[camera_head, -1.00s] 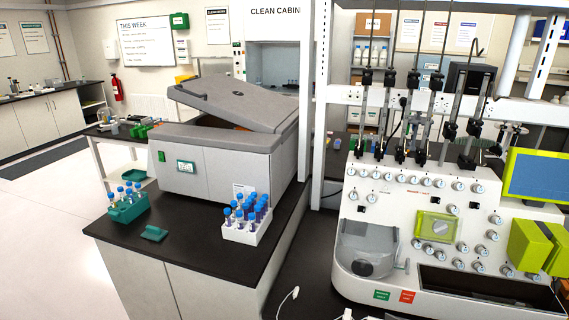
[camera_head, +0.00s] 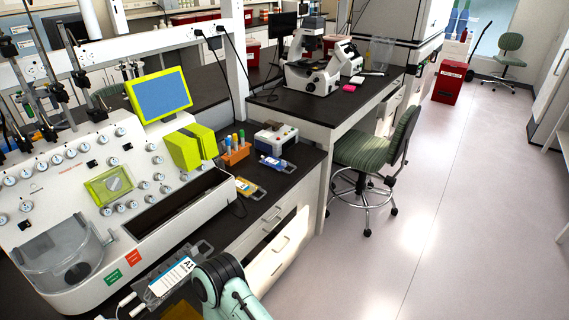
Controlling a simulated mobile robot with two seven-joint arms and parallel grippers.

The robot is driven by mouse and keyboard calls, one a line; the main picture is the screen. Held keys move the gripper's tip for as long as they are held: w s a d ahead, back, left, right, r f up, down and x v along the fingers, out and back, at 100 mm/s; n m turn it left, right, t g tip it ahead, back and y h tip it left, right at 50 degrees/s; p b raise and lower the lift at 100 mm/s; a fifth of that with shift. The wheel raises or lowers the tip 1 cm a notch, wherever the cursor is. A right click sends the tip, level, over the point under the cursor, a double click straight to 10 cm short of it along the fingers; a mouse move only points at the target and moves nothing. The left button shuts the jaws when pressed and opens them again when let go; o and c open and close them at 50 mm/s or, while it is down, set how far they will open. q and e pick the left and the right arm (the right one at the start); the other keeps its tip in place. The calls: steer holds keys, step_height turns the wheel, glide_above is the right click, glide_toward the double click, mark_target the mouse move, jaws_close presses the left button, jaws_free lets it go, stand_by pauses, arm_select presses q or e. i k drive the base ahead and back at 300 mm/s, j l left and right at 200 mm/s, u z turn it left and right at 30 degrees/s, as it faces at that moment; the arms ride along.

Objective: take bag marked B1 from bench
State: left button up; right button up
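Two small bags with grey frames lie on the black bench right of the white processor: one yellowish (camera_head: 246,186), one blue and white (camera_head: 271,162). Their markings are too small to read, so I cannot tell which is B1. A bag with a white label reading A1 (camera_head: 172,277) is at the bottom, in front of the processor; I cannot tell whether it is held. One of my arm's links shows beside it at the bottom edge. No fingertips of either gripper show.
The white processor (camera_head: 75,185) with a green-framed screen (camera_head: 160,95) fills the left. A tube rack (camera_head: 235,152) and a small device (camera_head: 276,138) stand behind the bags.

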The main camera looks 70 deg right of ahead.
mark_target(274, 162)
steer(key=z, duration=2.2)
steer(key=i+l+u, duration=0.1)
steer(key=i+l, duration=0.3)
steer(key=i+l+u, duration=0.15)
steer(key=i+l, duration=0.25)
steer(key=i+l+u, duration=0.1)
steer(key=i+l, duration=0.3)
steer(key=i+l+u, duration=0.1)
steer(key=i+l, duration=0.25)
steer(key=l, duration=0.25)
steer(key=i+l+u, duration=0.1)
steer(key=i+l, duration=0.25)
steer(key=l, duration=0.2)
